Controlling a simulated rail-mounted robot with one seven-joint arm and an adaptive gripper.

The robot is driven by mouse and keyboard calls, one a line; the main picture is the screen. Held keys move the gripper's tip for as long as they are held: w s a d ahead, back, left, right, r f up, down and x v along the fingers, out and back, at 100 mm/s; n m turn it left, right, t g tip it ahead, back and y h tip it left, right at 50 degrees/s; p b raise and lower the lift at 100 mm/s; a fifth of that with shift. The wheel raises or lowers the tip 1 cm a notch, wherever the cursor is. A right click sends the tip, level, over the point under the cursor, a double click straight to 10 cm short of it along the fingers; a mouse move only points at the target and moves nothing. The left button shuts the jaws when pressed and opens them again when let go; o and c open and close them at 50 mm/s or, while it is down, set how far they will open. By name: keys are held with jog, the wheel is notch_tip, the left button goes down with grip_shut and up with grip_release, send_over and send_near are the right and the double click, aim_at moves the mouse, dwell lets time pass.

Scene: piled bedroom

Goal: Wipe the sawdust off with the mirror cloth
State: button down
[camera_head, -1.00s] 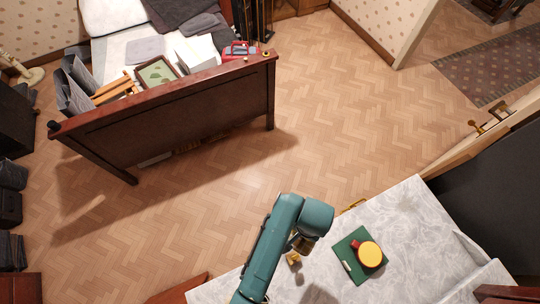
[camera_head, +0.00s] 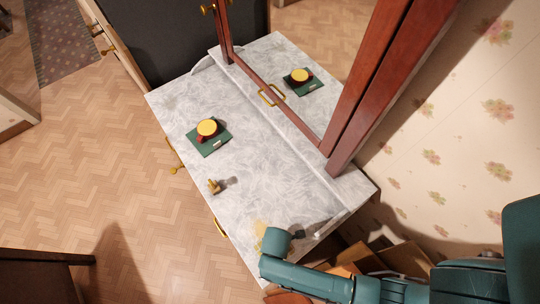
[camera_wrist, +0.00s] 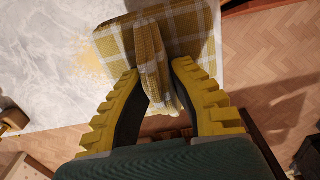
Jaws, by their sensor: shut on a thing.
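The mirror cloth (camera_wrist: 195,28) is a yellow and white checked cloth in the wrist view. A fold of it is pinched between the yellow fingers of my gripper (camera_wrist: 157,70), and the rest spreads out beyond the fingertips. It overlaps the edge of the marble top in that view; I cannot tell whether it touches it. The sawdust (camera_wrist: 92,66) is a pale yellow patch on the marble, just left of the cloth. It also shows in the head view (camera_head: 260,229), beside my teal arm. My gripper is hidden in the head view.
The marble dresser top (camera_head: 225,90) bears a green book (camera_head: 209,147) with a yellow-topped round object (camera_head: 207,127), and a small brass object (camera_head: 214,187). A tall mirror (camera_head: 300,65) stands along the back. The marble between is clear.

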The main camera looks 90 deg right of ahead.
jog(key=shift+r+p, duration=0.2)
jog(key=shift+p, duration=0.25)
notch_tip(320, 180, down, 5)
jog(key=b, duration=0.3)
jog(key=shift+f+b, duration=0.1)
jog(key=shift+b, duration=0.2)
jog(key=b, duration=0.6)
send_over(249, 213)
jog(key=shift+s+a+r, duration=0.15)
jog(key=shift+a+r, duration=0.05)
jog(key=shift+r, duration=0.05)
jog(key=shift+d+r, duration=0.2)
jog(key=shift+d, duration=0.05)
jog(key=shift+f, duration=0.85)
jog(key=shift+f+b, duration=0.2)
jog(key=shift+b, duration=0.1)
